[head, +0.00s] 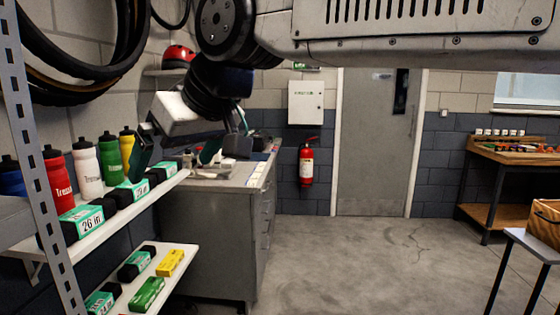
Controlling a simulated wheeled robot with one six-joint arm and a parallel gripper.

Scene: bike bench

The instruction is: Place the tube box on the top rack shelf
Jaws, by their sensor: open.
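Several teal-and-black tube boxes stand in a row along the front of the top rack shelf (100,222). The nearest tube box (83,222) reads "26 in"; a middle one (132,190) and a far one (158,171) sit behind it. My gripper (174,168) is open, tilted downward at the far end of this shelf. Its left finger overlaps the middle and far boxes in the picture, and its right finger is out past the shelf edge. Nothing shows between the fingers. I cannot tell whether a finger touches a box, or which box the task means.
Bottles, including a white one (88,168), line the shelf behind the boxes. The lower shelf (186,258) holds a yellow box (170,262), a green box (147,294) and more teal boxes. A grey cabinet (215,235) stands beyond. Floor (350,260) at centre is clear.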

